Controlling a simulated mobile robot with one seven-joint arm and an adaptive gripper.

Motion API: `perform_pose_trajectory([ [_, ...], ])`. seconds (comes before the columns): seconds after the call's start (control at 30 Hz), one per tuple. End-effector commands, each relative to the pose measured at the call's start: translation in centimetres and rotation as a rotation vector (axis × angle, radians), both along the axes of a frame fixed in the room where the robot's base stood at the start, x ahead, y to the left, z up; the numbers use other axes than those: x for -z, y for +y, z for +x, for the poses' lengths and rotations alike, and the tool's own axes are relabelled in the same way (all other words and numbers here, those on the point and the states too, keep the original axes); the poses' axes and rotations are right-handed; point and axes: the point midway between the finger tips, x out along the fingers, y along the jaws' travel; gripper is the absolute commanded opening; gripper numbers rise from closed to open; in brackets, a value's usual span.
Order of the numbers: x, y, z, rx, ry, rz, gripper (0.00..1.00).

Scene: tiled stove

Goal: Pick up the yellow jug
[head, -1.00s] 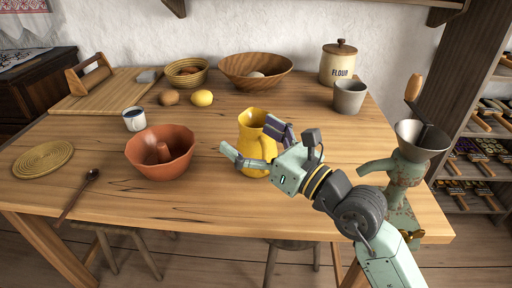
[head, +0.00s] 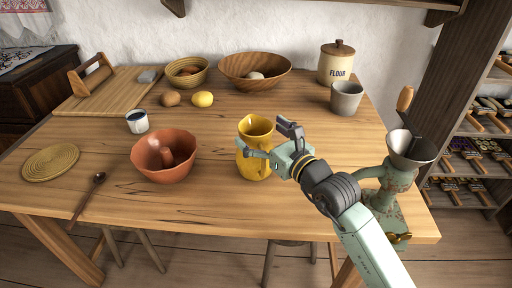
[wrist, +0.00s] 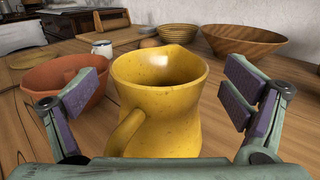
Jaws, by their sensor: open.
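The yellow jug (head: 255,165) stands upright near the front middle of the wooden table. In the wrist view the jug (wrist: 160,100) fills the middle, its mouth showing and its handle towards the camera at lower left. My gripper (head: 268,140) is open at the jug. In the wrist view its purple-padded fingers (wrist: 165,98) appear to the left and right of the jug, with visible gaps on both sides. The jug's base is hidden in the wrist view by my gripper's body.
A terracotta ring-mould bowl (head: 164,155) stands just left of the jug. A green hand grinder (head: 395,180) stands at the right table edge. A white mug (head: 137,121), a lemon (head: 203,99) and a grey cup (head: 346,98) are farther off.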

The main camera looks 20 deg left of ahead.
Motion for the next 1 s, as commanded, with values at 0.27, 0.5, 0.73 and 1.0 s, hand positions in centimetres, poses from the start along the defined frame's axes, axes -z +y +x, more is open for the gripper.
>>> perform_pose_trajectory([
  [0.27,0.09,1.5,1.0,0.0,0.001,0.001,0.94],
  [0.5,0.1,1.47,0.97,0.0,0.001,0.001,0.87],
  [0.73,0.08,1.46,0.95,0.0,0.001,0.001,0.72],
  [1.0,0.08,1.47,0.94,0.0,0.0,0.0,0.54],
])
